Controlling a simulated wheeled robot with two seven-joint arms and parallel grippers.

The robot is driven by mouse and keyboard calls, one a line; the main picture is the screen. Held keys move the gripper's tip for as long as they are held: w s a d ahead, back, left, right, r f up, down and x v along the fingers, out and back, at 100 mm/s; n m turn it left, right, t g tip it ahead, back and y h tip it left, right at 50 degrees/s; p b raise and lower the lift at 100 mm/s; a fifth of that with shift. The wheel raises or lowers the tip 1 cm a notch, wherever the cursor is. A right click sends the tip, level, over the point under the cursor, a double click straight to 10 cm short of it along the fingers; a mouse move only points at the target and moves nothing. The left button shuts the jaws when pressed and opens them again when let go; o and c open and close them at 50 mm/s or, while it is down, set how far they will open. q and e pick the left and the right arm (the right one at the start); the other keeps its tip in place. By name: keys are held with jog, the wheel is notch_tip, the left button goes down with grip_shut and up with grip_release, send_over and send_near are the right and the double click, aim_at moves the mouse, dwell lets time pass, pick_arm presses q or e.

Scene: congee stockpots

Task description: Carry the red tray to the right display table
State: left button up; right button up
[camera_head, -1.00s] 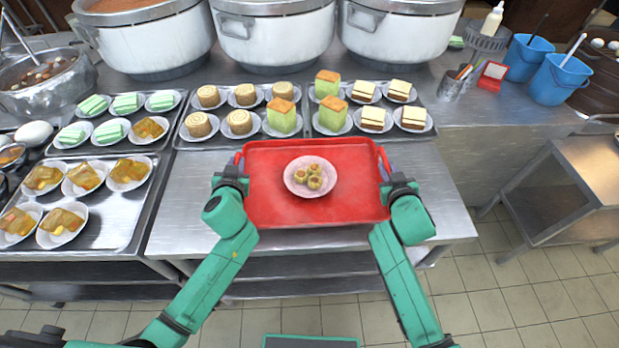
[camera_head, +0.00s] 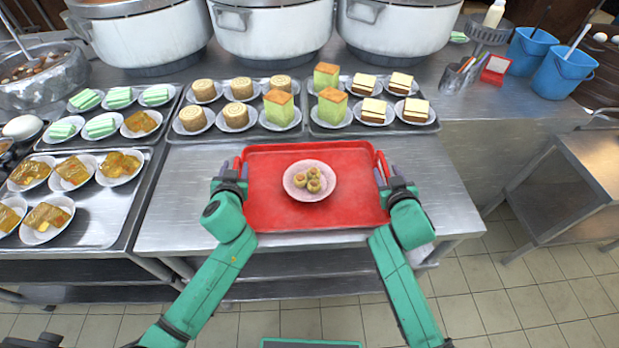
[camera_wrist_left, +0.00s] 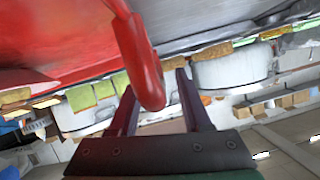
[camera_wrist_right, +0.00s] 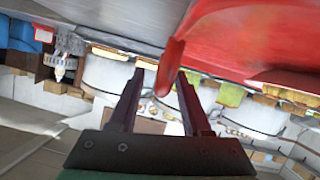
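The red tray (camera_head: 270,205) looks level over the near steel table, with a white plate (camera_head: 295,193) of small round pastries on it. I cannot tell whether it touches the table. My left gripper (camera_head: 231,168) is at its left edge. In the left wrist view, the open fingers (camera_wrist_left: 157,82) stand either side of the red handle (camera_wrist_left: 138,55), with gaps. My right gripper (camera_head: 382,167) is at the right edge. In the right wrist view, its fingers (camera_wrist_right: 163,82) are open with the other red handle (camera_wrist_right: 171,65) between them, not clamped.
Trays of plated cakes (camera_head: 300,128) lie just behind the red tray, with large white pots (camera_head: 275,38) behind them. Another metal tray (camera_head: 95,212) of plates is at the left. At the right, a lower steel table (camera_head: 590,165) has a bare top, across a tiled floor gap.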

pick_arm(q)
jog(key=shift+r, duration=0.1)
pick_arm(e)
jog(key=shift+r, duration=0.1)
jog(key=shift+s, duration=0.15)
jog(key=v, duration=1.2)
pick_arm(q)
jog(key=v, duration=1.2)
jog(key=shift+s, duration=0.1)
